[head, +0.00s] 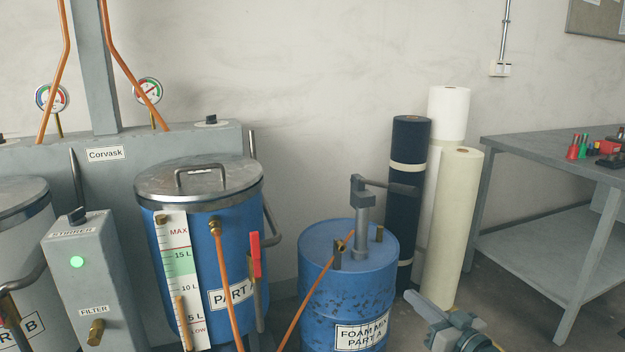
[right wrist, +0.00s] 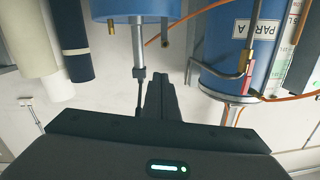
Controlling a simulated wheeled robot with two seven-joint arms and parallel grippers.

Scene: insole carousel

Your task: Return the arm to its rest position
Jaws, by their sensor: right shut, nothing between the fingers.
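My right gripper (head: 410,297) shows at the bottom of the head view, low and to the right of the blue drum (head: 318,282), with its arm coming in from the lower right. Its dark fingers (right wrist: 159,82) are closed together in the right wrist view, with nothing between them. They appear apart from the drum and its pump (head: 361,205). My left gripper is not in view.
The blue Part A tank (head: 187,262) with a red-handled valve (head: 255,254) stands left of the drum. Fabric rolls (head: 452,225) stand behind the gripper. A grey table (head: 545,155) is at the right. An orange hose (head: 300,305) runs from the drum.

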